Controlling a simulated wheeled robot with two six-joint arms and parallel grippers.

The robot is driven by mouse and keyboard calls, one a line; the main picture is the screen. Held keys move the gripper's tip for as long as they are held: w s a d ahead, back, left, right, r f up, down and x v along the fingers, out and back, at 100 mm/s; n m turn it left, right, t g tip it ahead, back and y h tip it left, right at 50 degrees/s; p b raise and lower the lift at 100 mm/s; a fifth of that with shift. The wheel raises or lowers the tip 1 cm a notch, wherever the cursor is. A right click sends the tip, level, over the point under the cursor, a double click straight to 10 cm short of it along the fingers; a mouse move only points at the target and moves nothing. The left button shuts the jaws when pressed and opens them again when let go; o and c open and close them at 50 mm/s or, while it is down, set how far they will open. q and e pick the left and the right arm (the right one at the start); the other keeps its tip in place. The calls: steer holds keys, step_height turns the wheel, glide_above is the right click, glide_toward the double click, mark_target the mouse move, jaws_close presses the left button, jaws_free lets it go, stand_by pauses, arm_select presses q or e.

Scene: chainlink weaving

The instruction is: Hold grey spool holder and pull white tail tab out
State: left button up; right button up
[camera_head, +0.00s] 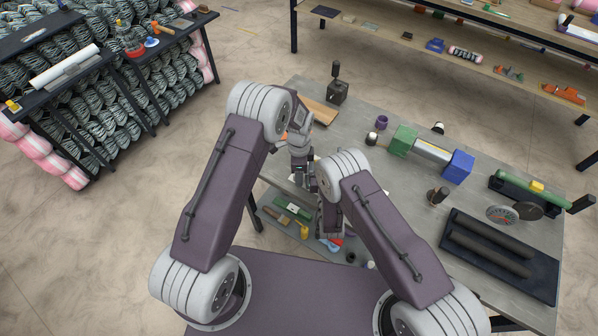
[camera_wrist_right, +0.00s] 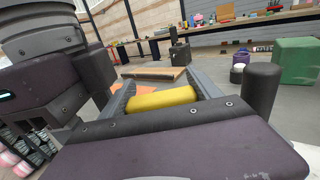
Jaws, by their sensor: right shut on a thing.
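My right gripper (camera_wrist_right: 163,97) shows in the right wrist view, its two grey fingers on either side of a yellow rounded piece (camera_wrist_right: 160,99). It is shut on this piece. In the head view the right gripper (camera_head: 330,222) hangs at the table's near edge, its fingertips mostly hidden. My left gripper (camera_head: 304,178) is just beyond and to its left, by the table edge; its jaws are hidden by the arms. The left arm's wrist is close at the left of the right wrist view. I cannot make out a grey spool holder or a white tail tab at the grippers.
On the grey table (camera_head: 390,190) stand a roller between green (camera_head: 402,140) and blue (camera_head: 458,166) blocks, a black tray (camera_head: 500,256) with dark bars, a wooden board (camera_head: 319,113) and a black post block (camera_head: 337,92). A lower shelf (camera_head: 275,222) holds small items.

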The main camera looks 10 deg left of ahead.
arm_select(q)
steer(key=shift+c, duration=0.3)
jaws_close()
stand_by(1.1)
steer(key=shift+a, duration=0.15)
